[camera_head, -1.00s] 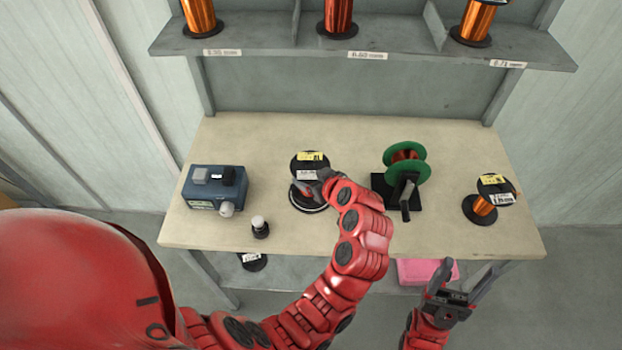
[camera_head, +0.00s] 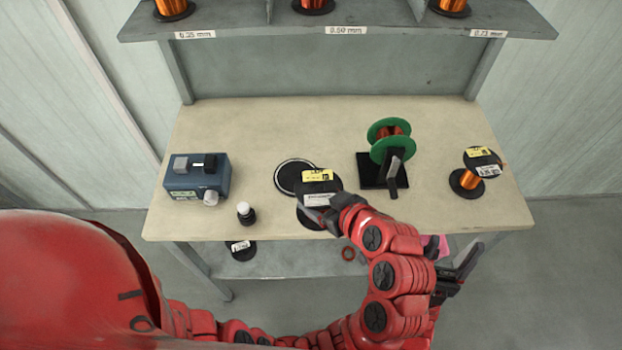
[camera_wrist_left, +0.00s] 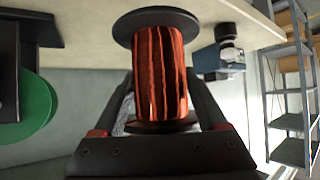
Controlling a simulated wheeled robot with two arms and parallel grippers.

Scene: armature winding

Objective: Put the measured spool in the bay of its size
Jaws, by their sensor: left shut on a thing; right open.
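My left gripper (camera_head: 335,212) is shut on a spool with black flanges, a yellow label and a white label (camera_head: 318,182). In the left wrist view the spool (camera_wrist_left: 160,70) shows red-copper wire between the fingers (camera_wrist_left: 160,120). It is over the front part of the table, in front of a round black pad with a pale ring (camera_head: 290,178); its height is unclear. The shelf (camera_head: 400,30) has three bays, the middle label reading 0.50 mm (camera_head: 345,30); the side labels are hard to read. Each bay holds a spool. My right gripper (camera_head: 462,268) is open and empty, low at the right, partly hidden by my left arm.
A blue device (camera_head: 197,180) and a small black, white-topped item (camera_head: 245,213) are at the left of the table. A green-flanged spool (camera_head: 390,137) sits on a black stand. An orange spool (camera_head: 466,182) stands at the right. The table's back strip is clear.

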